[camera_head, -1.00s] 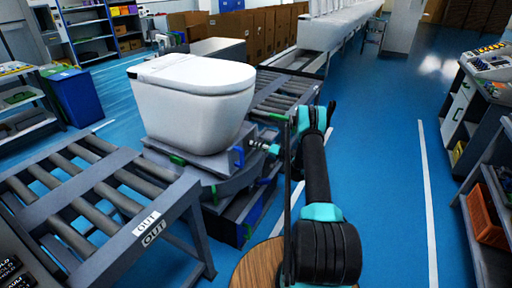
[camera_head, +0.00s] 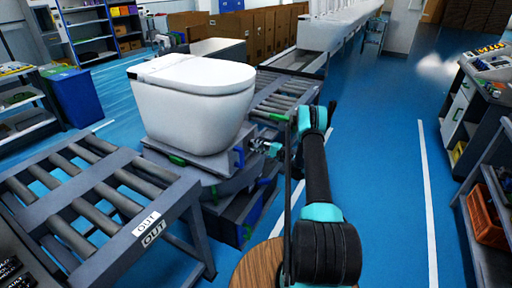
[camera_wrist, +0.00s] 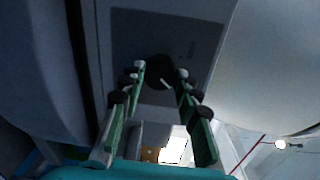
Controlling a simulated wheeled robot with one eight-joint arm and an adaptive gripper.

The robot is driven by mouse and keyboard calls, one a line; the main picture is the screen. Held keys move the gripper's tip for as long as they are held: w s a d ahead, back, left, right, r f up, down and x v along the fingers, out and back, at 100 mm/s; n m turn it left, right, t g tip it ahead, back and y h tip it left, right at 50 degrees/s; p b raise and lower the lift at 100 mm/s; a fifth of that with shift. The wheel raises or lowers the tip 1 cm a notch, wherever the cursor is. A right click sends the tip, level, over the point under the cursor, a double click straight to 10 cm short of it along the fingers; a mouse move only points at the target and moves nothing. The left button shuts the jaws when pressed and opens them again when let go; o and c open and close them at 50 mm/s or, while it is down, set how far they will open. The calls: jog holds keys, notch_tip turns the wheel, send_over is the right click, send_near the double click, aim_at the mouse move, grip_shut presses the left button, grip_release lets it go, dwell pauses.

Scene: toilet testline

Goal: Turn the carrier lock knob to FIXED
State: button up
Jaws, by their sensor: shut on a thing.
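A white toilet (camera_head: 195,105) sits upright on a dark carrier (camera_head: 225,172) between roller conveyors. My gripper (camera_head: 257,146) is at the carrier's right side, small in the head view. In the wrist view, my two green fingers (camera_wrist: 160,76) are on either side of a round black lock knob (camera_wrist: 159,71) on a grey panel (camera_wrist: 190,35). They are shut on the knob. The knob's marks are too dark and small to read. The knob is not clear in the head view.
A roller conveyor marked OUT (camera_head: 100,205) stands at the front left. Another conveyor (camera_head: 285,95) runs behind the carrier. A workbench and shelves with an orange crate (camera_head: 487,212) stand at the right. Blue floor (camera_head: 385,180) lies clear between.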

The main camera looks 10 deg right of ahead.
dwell(0.5)
jog(key=o, duration=1.2)
jog(key=shift+c, duration=0.2)
jog(key=shift+d, duration=0.1)
jog(key=v, duration=1.2)
jog(key=shift+f, duration=0.1)
